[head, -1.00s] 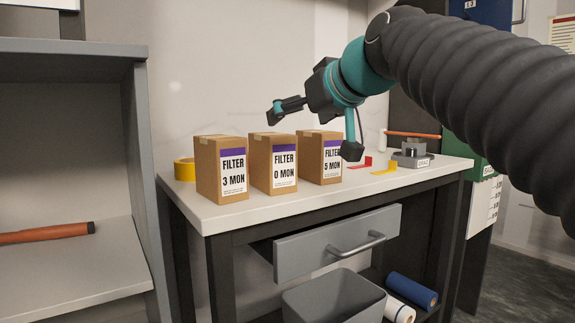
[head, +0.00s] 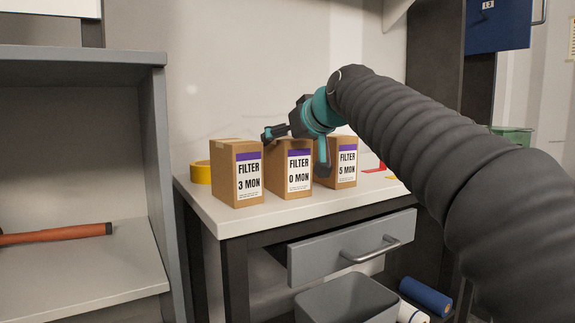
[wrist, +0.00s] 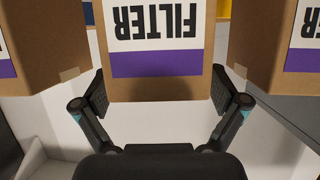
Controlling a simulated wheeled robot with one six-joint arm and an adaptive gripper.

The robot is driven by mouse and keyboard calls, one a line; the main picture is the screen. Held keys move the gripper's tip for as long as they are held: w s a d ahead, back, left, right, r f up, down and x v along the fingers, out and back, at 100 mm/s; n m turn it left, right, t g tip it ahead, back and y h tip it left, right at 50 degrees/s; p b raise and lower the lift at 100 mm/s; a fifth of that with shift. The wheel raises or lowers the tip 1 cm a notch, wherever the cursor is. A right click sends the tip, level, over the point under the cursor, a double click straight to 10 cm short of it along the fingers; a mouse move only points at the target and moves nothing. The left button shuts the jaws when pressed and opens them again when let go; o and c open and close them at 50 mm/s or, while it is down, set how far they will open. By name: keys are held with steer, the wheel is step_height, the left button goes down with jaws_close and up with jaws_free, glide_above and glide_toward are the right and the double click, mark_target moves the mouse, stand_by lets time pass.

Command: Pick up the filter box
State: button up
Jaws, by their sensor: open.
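Three brown cardboard filter boxes stand in a row on the bench: "3 MON" (head: 224,175) at left, "0 MON" (head: 299,172) in the middle and "5 MON" (head: 346,166) at right. Each has a white label with a purple band. My gripper (head: 295,153) is open in front of the middle box, one finger towards each side of it. In the wrist view, my gripper (wrist: 158,84) has its fingers spread on either side of an upside-down FILTER box (wrist: 158,64). Nothing is held. Whether the fingers touch the box is unclear.
The neighbouring boxes stand close on both sides in the wrist view. Yellow tape (head: 200,173) lies behind the left box. The bench drawer (head: 352,249) is partly open above a grey bin (head: 345,301). A grey shelf unit (head: 80,265) stands at left.

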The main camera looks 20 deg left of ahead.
steer(key=shift+w+a+f, duration=0.2)
steer(key=shift+w+a, duration=0.1)
steer(key=shift+a, duration=0.05)
steer(key=c, duration=1.8)
